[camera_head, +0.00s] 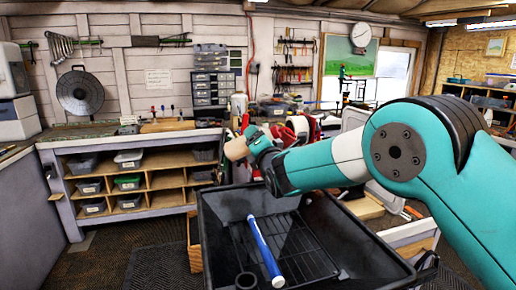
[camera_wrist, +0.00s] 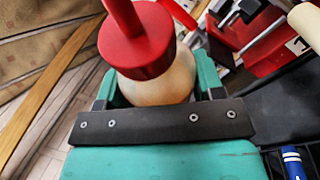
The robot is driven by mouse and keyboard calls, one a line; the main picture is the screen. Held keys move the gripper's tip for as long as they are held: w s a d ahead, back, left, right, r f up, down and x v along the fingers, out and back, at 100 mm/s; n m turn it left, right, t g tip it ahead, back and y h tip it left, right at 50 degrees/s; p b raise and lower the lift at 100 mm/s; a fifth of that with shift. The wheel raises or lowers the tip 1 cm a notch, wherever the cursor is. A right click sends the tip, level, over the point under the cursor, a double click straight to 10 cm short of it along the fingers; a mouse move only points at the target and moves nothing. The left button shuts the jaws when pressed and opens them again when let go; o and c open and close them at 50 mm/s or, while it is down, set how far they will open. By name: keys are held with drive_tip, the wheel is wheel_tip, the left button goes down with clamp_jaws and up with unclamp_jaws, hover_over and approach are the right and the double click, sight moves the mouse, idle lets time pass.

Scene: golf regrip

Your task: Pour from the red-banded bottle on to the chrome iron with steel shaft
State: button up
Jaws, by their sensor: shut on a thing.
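My gripper (camera_head: 258,142) is shut on a cream bottle (camera_wrist: 155,80) with a red cap and red spout (camera_wrist: 135,50). In the head view the bottle (camera_head: 237,149) shows as a tan cylinder at the jaws, tilted, above the back left of the black tray. The bottle's band is not clear, so I cannot tell its colour apart from the red cap. A blue grip (camera_head: 264,250) with a white end lies slanting in the tray. I cannot make out the chrome iron or its steel shaft. No liquid is seen leaving the spout.
Red gear (camera_head: 318,128) stands on the bench behind my wrist. A shelf unit (camera_head: 140,180) with bins is at left. Open floor lies left of the tray.

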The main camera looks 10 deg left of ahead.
drive_tip(key=shift+s+m+t+b, duration=0.25)
drive_tip(key=shift+m+b, duration=0.35)
drive_tip(key=shift+b, duration=1)
drive_tip(key=shift+r+m+t+b, duration=0.15)
drive_tip(key=shift+m+t+b, duration=0.65)
drive_tip(key=shift+b, duration=1.5)
idle(4.1)
